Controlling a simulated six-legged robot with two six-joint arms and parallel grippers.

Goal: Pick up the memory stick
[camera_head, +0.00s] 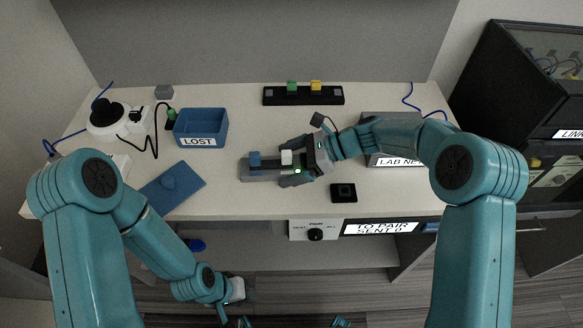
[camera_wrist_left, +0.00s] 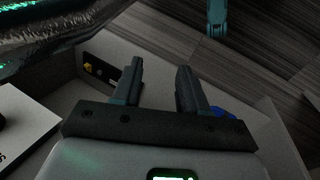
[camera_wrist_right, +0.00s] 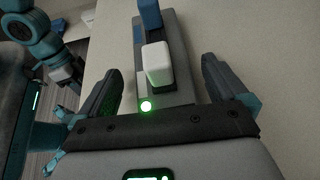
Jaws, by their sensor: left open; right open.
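A grey dock (camera_head: 262,174) lies on the table's front middle, with a small blue block (camera_head: 255,158) and a small white block (camera_head: 287,157) standing on it. Which of these, if either, is the memory stick I cannot tell. My right gripper (camera_head: 290,167) is open at the dock's right end. In the right wrist view the white block (camera_wrist_right: 158,64) stands between its spread fingers, with gaps on both sides; the blue block (camera_wrist_right: 149,15) is beyond. A green light (camera_wrist_right: 146,106) glows on the dock's near end. My left gripper (camera_wrist_left: 160,68) is open and empty, below the table's front edge.
A blue LOST bin (camera_head: 214,126) stands at the back left, a blue board (camera_head: 172,188) in front of it. A black strip (camera_head: 303,99) with green and yellow blocks lies at the back. A black square (camera_head: 343,193) lies right of the dock.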

